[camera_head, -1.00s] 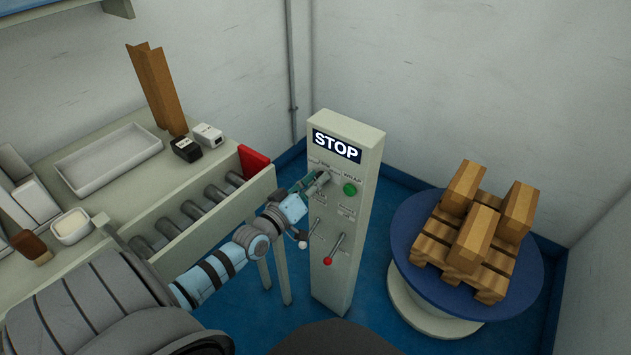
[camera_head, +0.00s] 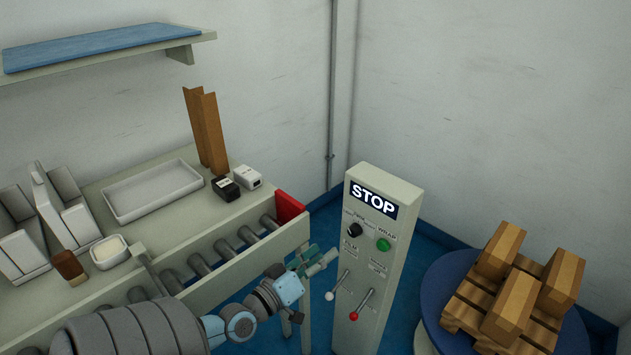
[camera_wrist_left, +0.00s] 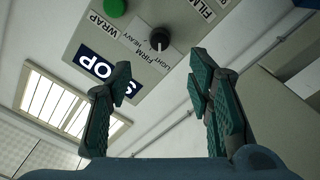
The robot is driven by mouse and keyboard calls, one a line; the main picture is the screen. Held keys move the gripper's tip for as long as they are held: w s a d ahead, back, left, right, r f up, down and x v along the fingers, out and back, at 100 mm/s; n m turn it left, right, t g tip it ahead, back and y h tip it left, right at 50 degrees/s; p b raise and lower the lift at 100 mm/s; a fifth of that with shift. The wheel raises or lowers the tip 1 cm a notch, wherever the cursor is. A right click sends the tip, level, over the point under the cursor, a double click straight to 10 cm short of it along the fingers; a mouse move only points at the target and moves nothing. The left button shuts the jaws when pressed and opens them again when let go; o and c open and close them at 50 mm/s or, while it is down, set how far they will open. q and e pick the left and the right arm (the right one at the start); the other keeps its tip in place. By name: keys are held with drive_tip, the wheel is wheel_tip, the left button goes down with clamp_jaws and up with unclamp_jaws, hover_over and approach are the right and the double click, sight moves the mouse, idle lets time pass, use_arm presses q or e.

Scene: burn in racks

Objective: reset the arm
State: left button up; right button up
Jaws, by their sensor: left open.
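My left gripper (camera_head: 318,262) is open and empty, just left of the grey control post (camera_head: 385,255) and in front of the roller conveyor's end. In the left wrist view its two green fingers (camera_wrist_left: 155,95) are spread apart, with the post's panel beyond them. The panel carries a STOP sign (camera_head: 373,199), a black selector knob (camera_head: 354,230), a green button (camera_head: 383,244), a white-tipped lever (camera_head: 330,295) and a red-tipped lever (camera_head: 354,315). The knob also shows in the left wrist view (camera_wrist_left: 159,38), clear of the fingers. My right gripper is not in view.
A bench holds a white tray (camera_head: 151,191), small dark and white boxes (camera_head: 226,188) and a brush (camera_head: 69,267). A roller conveyor (camera_head: 297,231) with a red end plate runs along it. A blue turntable (camera_head: 434,300) with a loaded wooden pallet stands at right.

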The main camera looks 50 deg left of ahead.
use_arm(q)
drive_tip(key=shift+s, duration=0.95)
